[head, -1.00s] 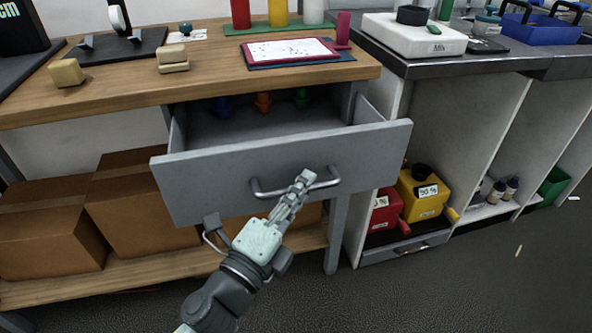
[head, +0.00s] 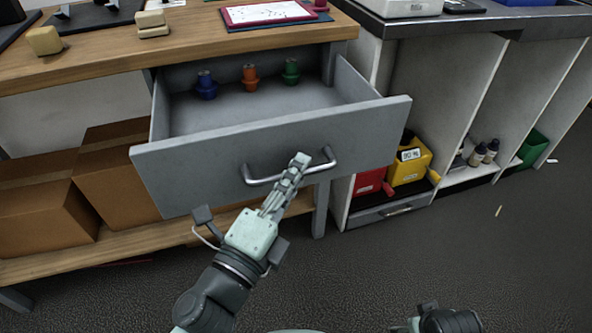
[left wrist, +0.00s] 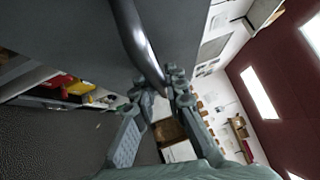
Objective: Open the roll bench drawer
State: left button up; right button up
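The grey roll bench drawer (head: 230,165) is pulled well out from under the wooden bench top in the head view. Its inside shows, with blue, orange and green bottles (head: 250,77) near the back. A curved metal handle (head: 326,160) is on its front. My left gripper (head: 299,160) is shut on the handle, with its fingers across the bar. In the left wrist view the handle (left wrist: 137,38) runs down between the fingertips (left wrist: 163,85). Part of my right arm shows at the bottom edge of the head view; its fingers cannot be made out.
Cardboard boxes (head: 35,215) stand on the lower shelf (head: 130,247) under the drawer. Red (head: 369,183) and yellow (head: 409,163) containers sit in the cabinet bay to the right.

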pick_arm(q)
jog(key=o, duration=0.3)
jog(key=shift+o, duration=0.2)
jog(key=v, duration=1.2)
dwell(0.4)
